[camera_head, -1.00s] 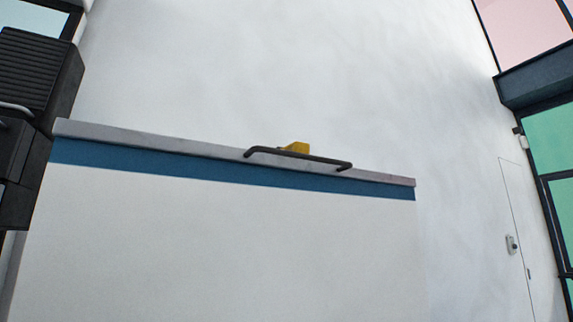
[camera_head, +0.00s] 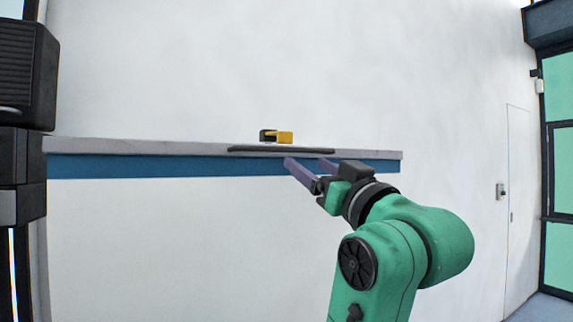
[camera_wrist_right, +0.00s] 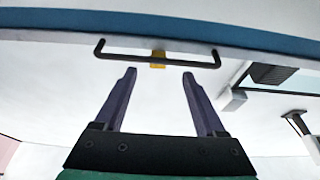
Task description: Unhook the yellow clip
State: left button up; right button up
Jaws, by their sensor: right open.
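The yellow clip (camera_head: 285,138), with a dark part at its left, shows just above the dark bar handle (camera_head: 265,150) on the grey ledge. In the right wrist view the clip (camera_wrist_right: 158,55) lies at the middle of the bar (camera_wrist_right: 120,56), partly covered by it. I cannot tell whether the clip goes around the bar. My right gripper (camera_head: 306,163) is open and empty, its two purple fingers pointing toward the bar. In the right wrist view the clip shows between and beyond the fingertips (camera_wrist_right: 160,73), apart from them. My left gripper is not in view.
The grey ledge (camera_head: 120,146) with a blue band (camera_head: 150,166) runs along the top of a white panel (camera_head: 180,240). A dark cabinet-like unit (camera_head: 25,90) stands at the far left. A door (camera_head: 518,190) and green windows are at the right.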

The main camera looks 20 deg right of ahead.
aim_at(286, 136)
jog(key=shift+t, duration=0.3)
jog(key=p+x, duration=0.3)
jog(key=x, duration=0.1)
jog(key=r+p+x, duration=0.1)
jog(key=p+x, duration=0.1)
jog(key=x, duration=0.2)
jog(key=s+r+p+x, duration=0.1)
jog(key=p+x, duration=0.2)
jog(key=x, duration=0.2)
jog(key=shift+w+d+r+p, duration=0.15)
jog(key=shift+r+p, duration=0.05)
jog(key=shift+p, duration=0.15)
jog(key=shift+w, duration=0.2)
jog(key=shift+w+f, duration=0.2)
grip_shut()
